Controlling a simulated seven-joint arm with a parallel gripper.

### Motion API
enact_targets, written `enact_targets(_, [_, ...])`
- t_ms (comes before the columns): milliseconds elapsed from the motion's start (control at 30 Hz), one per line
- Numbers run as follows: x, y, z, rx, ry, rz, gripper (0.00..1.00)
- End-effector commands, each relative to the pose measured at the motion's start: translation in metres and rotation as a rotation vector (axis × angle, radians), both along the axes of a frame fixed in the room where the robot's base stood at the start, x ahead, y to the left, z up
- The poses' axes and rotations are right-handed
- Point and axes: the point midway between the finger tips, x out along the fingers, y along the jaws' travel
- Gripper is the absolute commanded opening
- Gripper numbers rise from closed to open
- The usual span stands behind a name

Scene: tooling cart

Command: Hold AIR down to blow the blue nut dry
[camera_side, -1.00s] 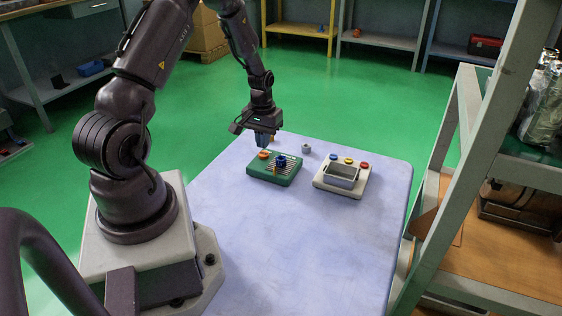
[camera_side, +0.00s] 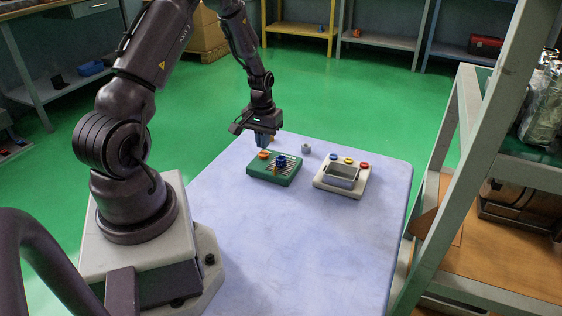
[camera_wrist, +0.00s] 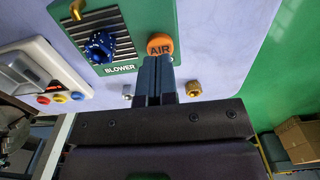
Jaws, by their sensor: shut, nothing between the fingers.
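The green blower box (camera_side: 262,172) stands on the cart top, with a slotted grille (camera_wrist: 125,45) and the word BLOWER. The blue nut (camera_wrist: 100,46) sits on the grille; it also shows in the side view (camera_side: 281,161). The round orange AIR button (camera_wrist: 160,41) is beside it. My gripper (camera_wrist: 157,62) is shut and empty, its fingertips at the near edge of the button in the wrist view. In the side view my gripper (camera_side: 264,146) is right above the orange button (camera_side: 264,155). I cannot tell whether the fingertips touch it or whether it is pressed.
A brass nozzle (camera_wrist: 76,9) points over the grille. A white box (camera_side: 321,185) with a metal tray and blue, yellow and red buttons stands to the right in the side view. A grey nut (camera_side: 305,148) and a brass nut (camera_wrist: 193,88) lie loose. The front of the cart top is clear.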

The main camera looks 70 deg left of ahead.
Motion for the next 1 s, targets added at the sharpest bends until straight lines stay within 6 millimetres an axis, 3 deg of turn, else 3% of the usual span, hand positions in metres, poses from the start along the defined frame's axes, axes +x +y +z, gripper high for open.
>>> enact_targets(600, [0.000,0.000,-0.024,0.000,0.000,0.000,0.00])
enact_targets(1000, [0.000,0.000,-0.025,0.000,0.000,0.000,0.00])
